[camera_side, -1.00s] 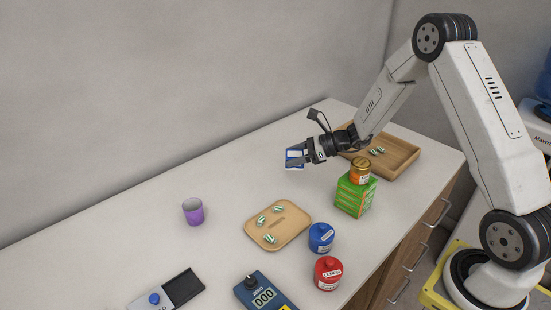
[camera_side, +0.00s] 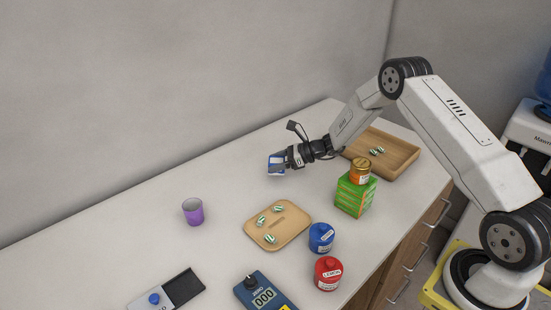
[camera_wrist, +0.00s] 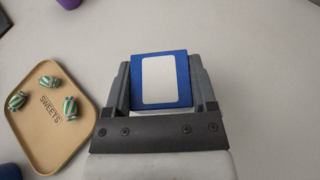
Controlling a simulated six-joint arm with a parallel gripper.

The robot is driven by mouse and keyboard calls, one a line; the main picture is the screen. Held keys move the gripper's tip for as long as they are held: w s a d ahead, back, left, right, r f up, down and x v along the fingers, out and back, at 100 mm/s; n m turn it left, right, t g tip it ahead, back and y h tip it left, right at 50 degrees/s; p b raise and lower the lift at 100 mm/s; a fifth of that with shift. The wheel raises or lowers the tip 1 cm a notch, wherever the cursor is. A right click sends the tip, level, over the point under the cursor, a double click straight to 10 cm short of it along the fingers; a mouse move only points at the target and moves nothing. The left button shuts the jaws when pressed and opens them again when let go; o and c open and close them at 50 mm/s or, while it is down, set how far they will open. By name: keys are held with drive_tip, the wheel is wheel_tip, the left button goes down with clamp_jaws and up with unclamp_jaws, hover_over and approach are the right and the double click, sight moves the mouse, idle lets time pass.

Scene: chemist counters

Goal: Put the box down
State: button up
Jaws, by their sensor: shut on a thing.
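A small blue box (camera_side: 276,168) with a white label is held in my gripper (camera_side: 285,160). In the wrist view the box (camera_wrist: 161,80) sits between the two grey fingers of my gripper (camera_wrist: 160,85), with its blue and white face showing. In the side view the box is at the far side of the counter (camera_side: 235,170), behind the sweets tray. I cannot tell whether its underside touches the counter.
A wooden sweets tray (camera_side: 258,234) with green-striped sweets lies in front. A purple cup (camera_side: 193,213) stands to the left. Green boxes with an orange jar on top (camera_side: 360,170) and a larger wooden tray (camera_side: 405,154) stand right. Blue and red jars stand nearer. Counter around the box is clear.

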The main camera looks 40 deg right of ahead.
drive_tip(key=shift+w+f, duration=0.3)
drive_tip(key=shift+f, duration=1.55)
drive_tip(key=shift+f, duration=0.15)
drive_tip(key=o, duration=1.2)
drive_tip(key=shift+r, duration=0.2)
drive_tip(key=shift+s+d+r, duration=0.1)
drive_tip(key=shift+s+d, duration=0.05)
drive_tip(key=shift+d, duration=0.05)
drive_tip(key=v, duration=1.1)
drive_tip(key=shift+s+d+r, duration=0.1)
drive_tip(key=shift+s+d, duration=0.05)
drive_tip(key=shift+s, duration=0.1)
